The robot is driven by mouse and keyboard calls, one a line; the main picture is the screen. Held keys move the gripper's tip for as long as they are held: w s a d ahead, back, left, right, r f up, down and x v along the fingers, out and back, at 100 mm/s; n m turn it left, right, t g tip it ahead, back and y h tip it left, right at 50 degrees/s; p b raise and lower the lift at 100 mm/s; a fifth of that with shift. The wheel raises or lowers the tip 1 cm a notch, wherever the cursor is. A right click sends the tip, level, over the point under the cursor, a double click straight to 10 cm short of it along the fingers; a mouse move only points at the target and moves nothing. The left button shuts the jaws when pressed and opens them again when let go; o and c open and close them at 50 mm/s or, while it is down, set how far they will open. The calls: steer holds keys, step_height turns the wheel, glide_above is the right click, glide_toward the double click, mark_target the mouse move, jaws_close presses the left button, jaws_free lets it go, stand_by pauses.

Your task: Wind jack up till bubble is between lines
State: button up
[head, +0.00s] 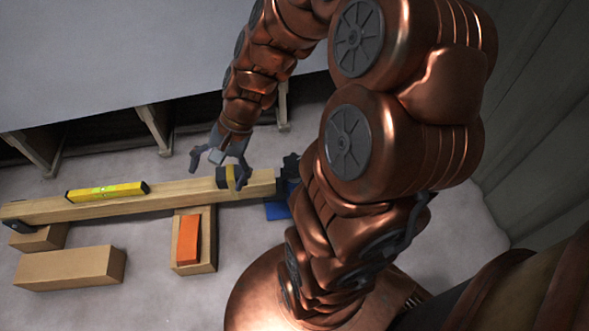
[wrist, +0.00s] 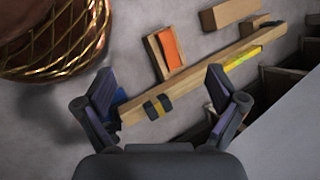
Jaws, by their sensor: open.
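A long wooden beam (head: 170,195) lies across the floor area, with a yellow spirit level (head: 105,192) on its left half. The level also shows in the wrist view (wrist: 243,57); its bubble is too small to read. A blue thing (head: 277,210), possibly the jack, is at the beam's right end, mostly hidden by my arm. In the wrist view it shows beside my left finger (wrist: 118,97). My gripper (head: 220,166) is open and empty above the beam, near a black and yellow band (head: 232,178) around it. The band lies between my fingers in the wrist view.
An orange wedge (head: 188,240) lies on a wooden block (head: 207,254) in front of the beam. Another loose block (head: 70,268) lies front left. A large pale surface (head: 120,60) with brackets (head: 155,125) borders the back. Bare floor (head: 140,295) shows in front.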

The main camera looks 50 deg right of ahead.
steer(key=w+d+f+m+t+b, duration=0.45)
steer(key=w+d+f+m, duration=0.2)
steer(key=d+f, duration=0.25)
steer(key=m+t+h+b, duration=0.35)
steer(key=m+b, duration=0.45)
steer(key=m, duration=0.9)
glide_toward(294, 161)
steer(key=a+x, duration=0.1)
steer(key=x, duration=0.2)
steer(key=shift+n+h, duration=0.25)
steer(key=shift+h, duration=0.2)
steer(key=shift+d+b+x, duration=0.2)
steer(key=shift+b+x, duration=1.75)
steer(key=shift+x, duration=1.5)
steer(key=shift+f, duration=0.1)
steer(key=shift+c, duration=0.3)
steer(key=shift+s, duration=0.1)
steer(key=c, duration=0.8)
steer(key=p, duration=0.5)
steer(key=shift+d+r+n+y, duration=0.1)
steer(key=shift+r+n+y, duration=0.2)
steer(key=shift+r+n, duration=0.1)
